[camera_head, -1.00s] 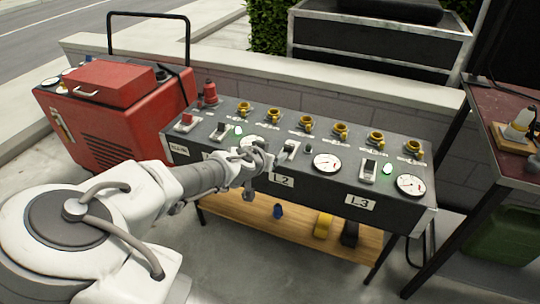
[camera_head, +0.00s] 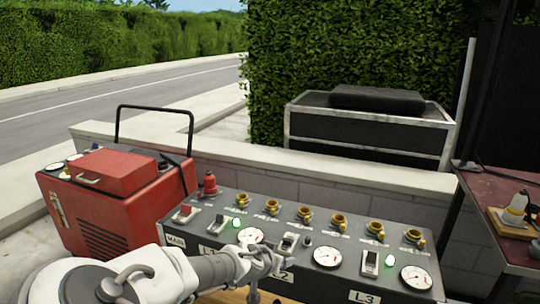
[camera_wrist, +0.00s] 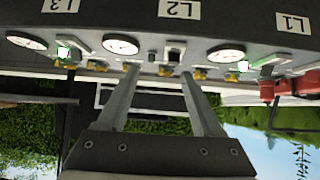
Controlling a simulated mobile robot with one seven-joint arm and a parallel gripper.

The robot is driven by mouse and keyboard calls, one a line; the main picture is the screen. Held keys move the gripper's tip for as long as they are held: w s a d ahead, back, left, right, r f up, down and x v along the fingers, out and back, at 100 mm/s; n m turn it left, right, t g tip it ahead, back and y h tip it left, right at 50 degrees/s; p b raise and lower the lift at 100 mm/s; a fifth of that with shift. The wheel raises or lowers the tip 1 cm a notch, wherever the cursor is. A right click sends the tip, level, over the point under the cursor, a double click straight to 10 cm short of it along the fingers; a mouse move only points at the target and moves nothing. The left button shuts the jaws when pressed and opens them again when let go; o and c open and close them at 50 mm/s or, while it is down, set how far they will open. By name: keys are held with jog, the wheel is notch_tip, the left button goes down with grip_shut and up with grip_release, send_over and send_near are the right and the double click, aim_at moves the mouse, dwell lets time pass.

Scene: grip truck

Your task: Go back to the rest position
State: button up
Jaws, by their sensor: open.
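My gripper (camera_head: 262,266) is in front of the dark control panel (camera_head: 190,240), near the L2 label (camera_head: 285,277) and below the left gauge (camera_head: 249,236). My arm reaches in from the lower left. In the wrist view, the picture is upside down and the two fingers of my gripper (camera_wrist: 159,76) are spread apart with nothing between them. The L2 switch (camera_wrist: 176,55) shows beyond the fingers, close to the right one. I cannot tell the exact gap to the panel.
Green lights (camera_head: 390,261) glow on the panel, with yellow sockets (camera_head: 338,222) behind. A red machine (camera_head: 120,205) stands left. A low wall (camera_head: 330,165) runs behind the panel. A dark red table (camera_head: 490,200) stands at right.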

jog(key=s+d+m+g+y, duration=0.1)
jog(key=s+d+g+y, duration=0.1)
jog(key=s+d+g, duration=0.5)
jog(key=s+d+r+n+t+y, duration=0.1)
jog(key=s+d+r+n+t, duration=0.15)
jog(key=s+r, duration=0.8)
jog(key=s+d+r+n+t+y, duration=0.1)
jog(key=s+d+r+n, duration=0.2)
jog(key=s+r, duration=0.7)
notch_tip(320, 180, up, 18)
jog(key=p, duration=1.9)
jog(key=shift+s+a+f, duration=0.2)
jog(key=shift+s+a, duration=0.05)
jog(key=shift+a, duration=0.05)
jog(key=shift+f, duration=0.1)
jog(key=shift+c, duration=1.4)
jog(key=shift+d, duration=0.1)
jog(key=shift+d, duration=0.1)
